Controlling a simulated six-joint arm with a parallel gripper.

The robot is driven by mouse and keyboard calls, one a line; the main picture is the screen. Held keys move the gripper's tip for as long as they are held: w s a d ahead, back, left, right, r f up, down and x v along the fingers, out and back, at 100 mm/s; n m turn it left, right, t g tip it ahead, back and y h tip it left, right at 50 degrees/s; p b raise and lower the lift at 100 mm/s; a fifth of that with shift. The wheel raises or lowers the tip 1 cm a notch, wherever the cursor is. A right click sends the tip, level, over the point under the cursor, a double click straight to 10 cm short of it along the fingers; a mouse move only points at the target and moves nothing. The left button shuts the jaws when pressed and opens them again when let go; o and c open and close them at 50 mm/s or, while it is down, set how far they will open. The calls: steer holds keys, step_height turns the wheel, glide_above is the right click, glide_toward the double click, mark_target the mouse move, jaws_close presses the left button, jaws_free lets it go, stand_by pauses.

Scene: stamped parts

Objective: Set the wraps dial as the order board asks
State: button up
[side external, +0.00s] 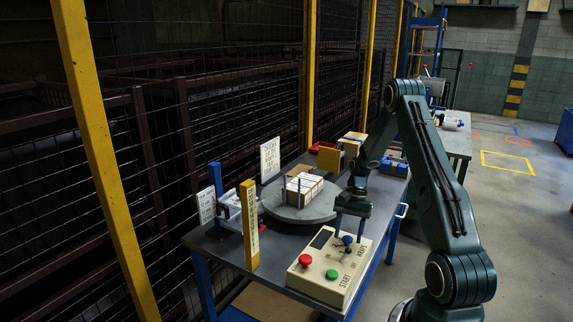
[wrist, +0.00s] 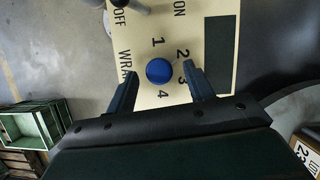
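The blue wraps dial (wrist: 158,70) sits on a cream control panel (wrist: 210,28), with the numbers 1, 2, 3 and 4 around it and part of the word WRAPS beside it. Its pointer direction cannot be made out. My gripper (wrist: 158,73) is open, with one finger on each side of the dial and a gap to it. In the side view my gripper (side external: 349,229) points down over the dial (side external: 347,240). A white board with text (side external: 270,158) stands behind the turntable, possibly the order board; its words are too small to read.
The panel also carries a red button (side external: 305,260), a green button (side external: 332,274) and an ON/OFF lever. A grey turntable (side external: 283,213) holds wrapped boxes (side external: 304,186). A yellow post (side external: 249,225) stands at the bench's left. Green crates (wrist: 38,128) lie on the floor.

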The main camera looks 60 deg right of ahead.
stand_by(0.3)
steer(key=v, duration=1.3)
steer(key=shift+d+r, duration=0.15)
steer(key=shift+r, duration=0.25)
steer(key=w+a+r+n+t+h, duration=0.15)
steer(key=a+r+n, duration=0.25)
steer(key=a+r, duration=0.45)
steer(key=w+a+r+n+h, duration=0.25)
steer(key=a+r, duration=0.35)
steer(key=a, duration=0.6)
steer(key=s+a+r+n+t, duration=0.2)
steer(key=s+a+n+t, duration=0.2)
steer(key=s+a+n, duration=0.6)
steer(key=shift+s+a+r+t, duration=0.2)
steer(key=shift+s+a+t, duration=0.15)
steer(key=shift+s+a, duration=2.15)
